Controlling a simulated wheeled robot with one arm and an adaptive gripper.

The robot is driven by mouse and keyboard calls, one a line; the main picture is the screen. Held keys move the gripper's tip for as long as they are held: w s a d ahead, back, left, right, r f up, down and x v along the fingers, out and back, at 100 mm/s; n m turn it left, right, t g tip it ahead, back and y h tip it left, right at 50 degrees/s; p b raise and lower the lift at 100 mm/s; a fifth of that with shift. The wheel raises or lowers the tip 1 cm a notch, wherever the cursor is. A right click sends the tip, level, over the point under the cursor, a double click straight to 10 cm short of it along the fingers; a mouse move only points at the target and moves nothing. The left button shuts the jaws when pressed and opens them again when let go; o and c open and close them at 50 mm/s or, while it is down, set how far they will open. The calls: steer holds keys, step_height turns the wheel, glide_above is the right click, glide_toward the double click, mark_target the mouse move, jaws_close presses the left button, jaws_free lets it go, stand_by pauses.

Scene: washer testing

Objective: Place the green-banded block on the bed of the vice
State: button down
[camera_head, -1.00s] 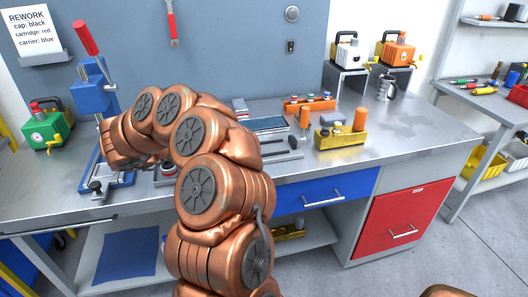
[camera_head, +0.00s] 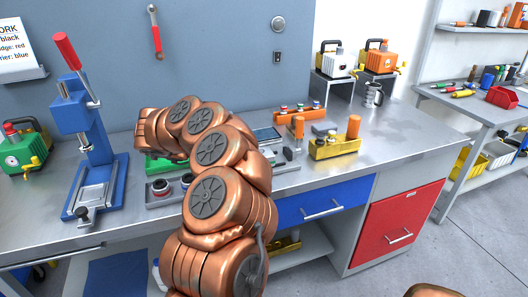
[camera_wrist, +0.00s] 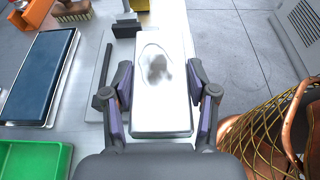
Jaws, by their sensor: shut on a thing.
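My gripper (camera_wrist: 160,98) is shut on a long pale grey block (camera_wrist: 161,68) in the wrist view. The block lies between the two fingers and points away from the wrist; a dark smudge or reflection shows on its face. In the head view my arm hides the gripper and block. A blue lever press (camera_head: 75,115) with a grey bed and front knob stands at the left. A flat grey fixture (camera_head: 286,166) with a dark upright piece lies right of my arm; I cannot tell which of these is the vice.
A green tray (camera_wrist: 35,160) and a dark blue panel (camera_wrist: 40,75) lie left of the held block in the wrist view. A yellow holder (camera_head: 335,148) and an orange rack (camera_head: 300,111) stand farther right.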

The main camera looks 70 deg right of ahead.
steer(key=shift+s+d+p, duration=0.15)
steer(key=shift+d, duration=0.65)
steer(key=shift+s+d+p, duration=0.1)
steer(key=shift+d+p, duration=0.05)
steer(key=shift+d, duration=0.6)
steer(key=shift+s+d+f+p, duration=0.15)
steer(key=shift+d+p, duration=0.15)
steer(key=shift+d, duration=0.8)
steer(key=shift+s+d+f+p, duration=0.15)
steer(key=shift+d+p, duration=0.2)
steer(key=shift+d, duration=0.7)
steer(key=shift+d+f+p, duration=0.15)
steer(key=shift+d+p, duration=0.15)
steer(key=shift+d, duration=0.8)
steer(key=shift+f+p, duration=0.5)
steer(key=shift+f, duration=1.25)
steer(key=shift+f+b, duration=0.15)
steer(key=shift+b, duration=0.15)
steer(key=shift+c, duration=1.6)
jaws_free()
